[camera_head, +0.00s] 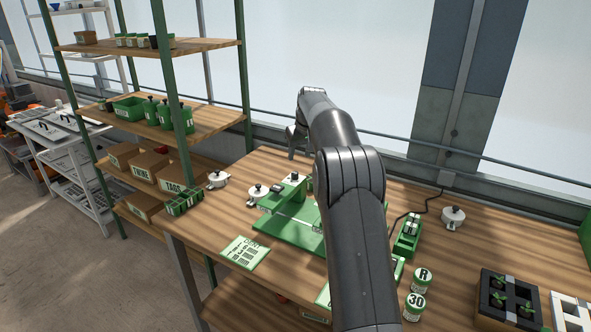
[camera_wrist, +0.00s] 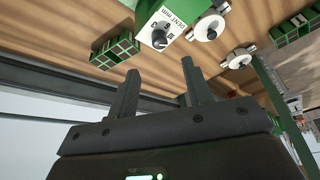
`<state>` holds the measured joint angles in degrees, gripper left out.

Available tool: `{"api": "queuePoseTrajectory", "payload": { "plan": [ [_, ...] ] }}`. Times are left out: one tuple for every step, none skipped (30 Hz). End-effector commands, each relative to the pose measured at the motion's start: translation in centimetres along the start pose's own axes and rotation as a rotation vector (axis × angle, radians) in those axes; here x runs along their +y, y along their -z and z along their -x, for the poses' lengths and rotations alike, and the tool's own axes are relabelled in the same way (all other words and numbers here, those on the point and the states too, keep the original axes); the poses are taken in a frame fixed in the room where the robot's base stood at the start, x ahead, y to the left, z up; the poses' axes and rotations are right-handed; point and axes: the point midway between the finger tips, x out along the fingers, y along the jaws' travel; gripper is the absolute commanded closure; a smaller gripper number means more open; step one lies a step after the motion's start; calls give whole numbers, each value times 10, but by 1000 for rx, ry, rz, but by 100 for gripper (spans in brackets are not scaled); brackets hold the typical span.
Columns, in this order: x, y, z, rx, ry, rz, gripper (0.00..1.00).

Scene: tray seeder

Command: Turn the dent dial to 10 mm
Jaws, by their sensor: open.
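The dent dial (camera_wrist: 159,39) is a dark knob on a white panel (camera_wrist: 176,12) lettered "DENT MM" in the wrist view. Small numbers sit around the knob, but its setting is too small to read. The panel belongs to the green seeder (camera_head: 285,232) on the bench; a white top with a dark knob (camera_head: 294,177) shows there in the head view. My gripper (camera_wrist: 159,68) is open and empty, its two fingers apart and pointing towards the dial without visible contact. In the head view my gripper (camera_head: 298,140) is above the bench's back part, and my arm hides part of the seeder.
White round parts with dark knobs (camera_head: 218,179) (camera_head: 257,191) stand left of the seeder, another (camera_head: 453,217) at right. A green divided box (camera_wrist: 115,49) is near the panel. A shelf rack (camera_head: 160,118) stands left.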

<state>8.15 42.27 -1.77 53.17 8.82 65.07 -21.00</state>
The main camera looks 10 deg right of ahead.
Motion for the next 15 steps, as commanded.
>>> {"api": "queuePoseTrajectory", "payload": {
  "plan": [
    [5, 0, 3, 9, 19, 40, 54],
    [6, 0, 4, 13, 29, 67, 54],
    [7, 0, 6, 19, 38, 95, 54],
    [7, 1, 7, 22, 45, 115, 54],
    [8, 1, 8, 25, 48, 127, 54],
    [8, 1, 8, 27, 53, 142, 54],
    [8, 1, 7, 28, 55, 148, 54],
    [8, 1, 5, 28, 56, 152, 54],
    [8, 1, 2, 27, 57, 155, 54],
    [8, 1, -2, 27, 57, 155, 54],
    [7, 1, -6, 27, 57, 155, 54],
    [7, 1, -12, 27, 56, 154, 54],
    [7, 1, -17, 27, 56, 154, 54],
    [6, 1, -23, 26, 57, 153, 54],
    [6, 1, -31, 26, 57, 153, 54]
  ]
}}
